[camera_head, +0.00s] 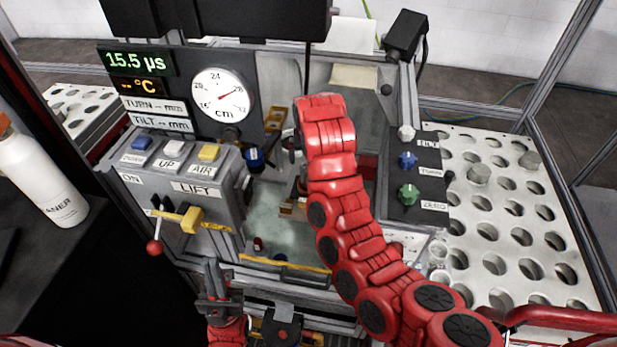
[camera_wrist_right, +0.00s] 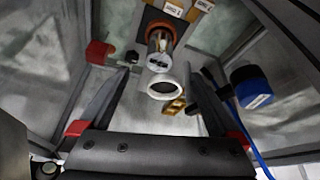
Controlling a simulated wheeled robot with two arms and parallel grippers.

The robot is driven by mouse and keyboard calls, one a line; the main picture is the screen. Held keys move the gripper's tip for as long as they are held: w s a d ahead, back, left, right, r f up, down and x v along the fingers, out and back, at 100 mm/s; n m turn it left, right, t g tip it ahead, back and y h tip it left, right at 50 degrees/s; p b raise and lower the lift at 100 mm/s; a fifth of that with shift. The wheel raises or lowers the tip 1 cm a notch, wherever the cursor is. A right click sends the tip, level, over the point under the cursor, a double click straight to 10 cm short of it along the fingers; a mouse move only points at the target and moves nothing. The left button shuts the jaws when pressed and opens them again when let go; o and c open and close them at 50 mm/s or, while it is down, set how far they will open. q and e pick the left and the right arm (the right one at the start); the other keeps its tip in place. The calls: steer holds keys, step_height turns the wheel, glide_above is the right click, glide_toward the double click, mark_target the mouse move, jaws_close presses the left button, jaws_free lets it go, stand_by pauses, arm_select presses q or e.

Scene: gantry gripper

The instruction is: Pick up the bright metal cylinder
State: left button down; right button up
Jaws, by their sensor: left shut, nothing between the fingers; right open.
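In the right wrist view a shiny metal cylinder (camera_wrist_right: 158,62) hangs below an orange-red collar (camera_wrist_right: 161,31). It lies ahead of my right gripper (camera_wrist_right: 161,74), whose two dark fingers are open and apart on either side, with nothing visibly held. In the head view my red right arm reaches into the machine's enclosure and hides its gripper and the cylinder. My left gripper (camera_head: 218,287) is shut and empty in front of the machine, at the bottom.
A white-rimmed ring (camera_wrist_right: 162,88) lies beyond the fingers, and a blue knob (camera_wrist_right: 252,86) is right of them. The enclosure walls are close around. The lift panel (camera_head: 190,187) is left, the knob panel (camera_head: 424,180) right. The holed rack (camera_head: 535,205) is mostly empty.

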mark_target(303, 172)
steer(key=p+x, duration=0.2)
steer(key=x, duration=0.3)
steer(key=shift+w+f, duration=0.1)
steer(key=shift+w, duration=0.1)
steer(key=shift+p+x, duration=0.4)
steer(key=shift+x, duration=0.65)
steer(key=shift+p+x, duration=0.95)
steer(key=shift+x, duration=1.6)
steer(key=shift+s, duration=0.2)
steer(key=shift+f, duration=0.1)
jaws_close()
